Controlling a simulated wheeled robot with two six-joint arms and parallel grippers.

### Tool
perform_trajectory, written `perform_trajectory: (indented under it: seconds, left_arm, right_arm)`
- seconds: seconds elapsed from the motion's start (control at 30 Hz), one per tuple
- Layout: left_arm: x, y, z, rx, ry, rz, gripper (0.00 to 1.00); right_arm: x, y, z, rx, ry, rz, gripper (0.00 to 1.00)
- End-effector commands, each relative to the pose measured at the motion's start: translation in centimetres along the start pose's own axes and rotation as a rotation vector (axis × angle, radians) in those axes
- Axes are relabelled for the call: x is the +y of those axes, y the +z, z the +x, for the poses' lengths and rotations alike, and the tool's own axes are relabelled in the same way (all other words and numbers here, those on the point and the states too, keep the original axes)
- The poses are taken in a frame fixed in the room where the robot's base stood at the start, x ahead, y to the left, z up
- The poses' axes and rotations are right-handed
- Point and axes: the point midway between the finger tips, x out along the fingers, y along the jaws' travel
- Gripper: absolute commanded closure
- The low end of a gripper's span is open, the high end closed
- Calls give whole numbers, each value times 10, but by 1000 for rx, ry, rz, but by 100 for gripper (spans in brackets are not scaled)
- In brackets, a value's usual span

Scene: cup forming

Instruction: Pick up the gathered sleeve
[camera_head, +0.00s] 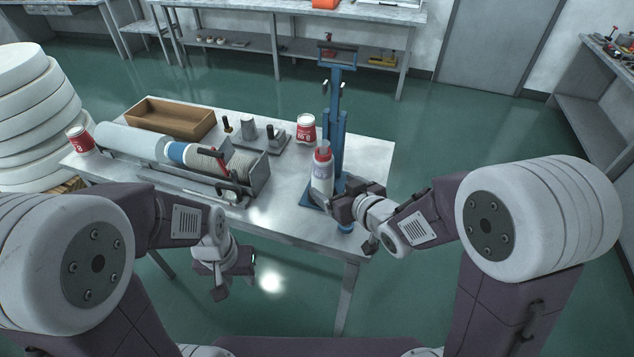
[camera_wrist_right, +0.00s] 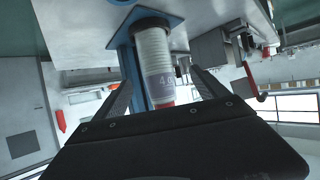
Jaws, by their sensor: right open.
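The gathered sleeve (camera_head: 321,176), a white ribbed upright cylinder with a printed band and red near its top, stands by the blue press (camera_head: 337,125). In the right wrist view the sleeve (camera_wrist_right: 154,55) shows between my right gripper's two spread fingers. My right gripper (camera_head: 332,201) is open around or just in front of it; contact cannot be told. The sleeve's lower part is partly hidden by the gripper in the head view. My left gripper (camera_head: 222,285) hangs low in front of the table, away from the sleeve; its jaw opening is unclear.
The metal table (camera_head: 290,222) also bears a red-and-white cup (camera_head: 306,130), another red cup (camera_head: 79,139), a brown tray (camera_head: 172,118), a roller device (camera_head: 185,155) and a grey block with several pegs (camera_head: 262,140). The table's right rear is clear.

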Motion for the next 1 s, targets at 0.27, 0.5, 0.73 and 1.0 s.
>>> perform_trajectory:
  seconds: [0.27,0.5,0.73,1.0]
  left_arm:
    - [0,-1,-4,1,0,0,64]
    - [0,-1,-6,0,0,0,64]
    - [0,-1,-12,0,0,0,64]
    - [0,-1,-12,0,0,0,64]
  right_arm:
    - [0,0,34,-2,-1,1,17]
    - [2,1,48,-3,1,1,17]
    - [4,3,86,-1,0,1,17]
    - [4,4,90,0,1,0,17]
